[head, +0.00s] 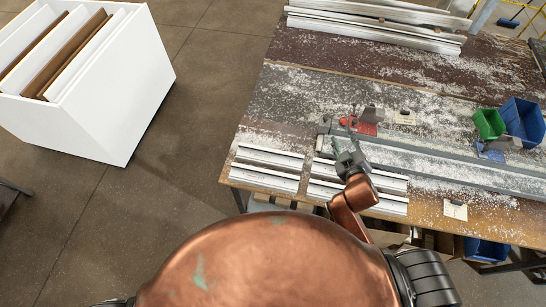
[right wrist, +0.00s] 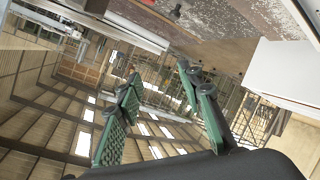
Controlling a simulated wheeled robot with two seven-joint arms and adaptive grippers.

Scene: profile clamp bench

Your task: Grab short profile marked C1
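Several short silvery profiles lie at the front left of the bench: one (head: 270,157) behind another (head: 264,176) on the left, and more (head: 386,203) to the right, partly hidden by my right arm. I cannot read any C1 mark. My right gripper (head: 346,148) is over the right-hand group, near the red clamp (head: 366,128). In the right wrist view, my right gripper (right wrist: 160,75) has its green-padded fingers apart with nothing between them. My left gripper is not in view.
The bench (head: 290,110) is strewn with pale chips. A long grey rail (head: 440,164) runs across it. Long profiles (head: 370,30) lie at the back. Green (head: 489,124) and blue (head: 522,120) bins stand at right. A white box (head: 130,90) with boards stands at left on open floor.

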